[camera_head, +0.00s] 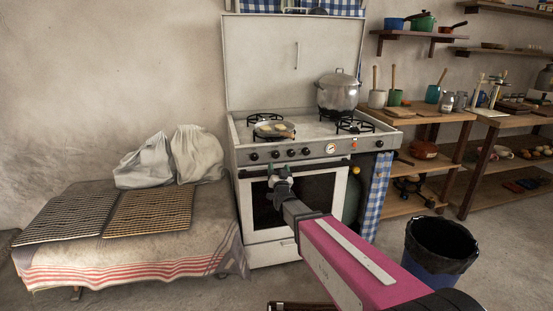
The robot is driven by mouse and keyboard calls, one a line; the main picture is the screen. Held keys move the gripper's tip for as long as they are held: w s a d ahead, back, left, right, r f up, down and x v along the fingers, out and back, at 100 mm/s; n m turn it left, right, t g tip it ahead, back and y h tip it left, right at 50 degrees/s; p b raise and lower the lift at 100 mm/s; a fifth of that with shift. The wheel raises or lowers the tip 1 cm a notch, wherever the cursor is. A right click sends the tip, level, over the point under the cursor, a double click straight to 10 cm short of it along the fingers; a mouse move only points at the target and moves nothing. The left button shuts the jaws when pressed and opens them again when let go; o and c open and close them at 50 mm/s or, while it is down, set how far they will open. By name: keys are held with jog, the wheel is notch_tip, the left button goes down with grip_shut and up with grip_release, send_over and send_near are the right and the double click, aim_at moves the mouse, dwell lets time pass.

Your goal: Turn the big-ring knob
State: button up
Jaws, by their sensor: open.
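The white stove (243,189) stands against the wall with its lid raised. A row of several small dark knobs (291,153) runs along its grey front panel (319,145), beside a round white dial (331,148). Which knob belongs to the big ring is too small to tell. My gripper (280,170) is open, in front of the oven door (315,188) and just below the left knobs in the picture. It looks empty; whether it touches anything cannot be told.
A cloth-covered bench (140,251) is left, a black-lined bin (441,245) right. Wooden shelves (420,206) stand beyond the checked curtain (376,195).

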aim_at(276, 156)
jog(key=x, duration=0.7)
jog(key=shift+w, duration=0.1)
jog(key=c, duration=0.9)
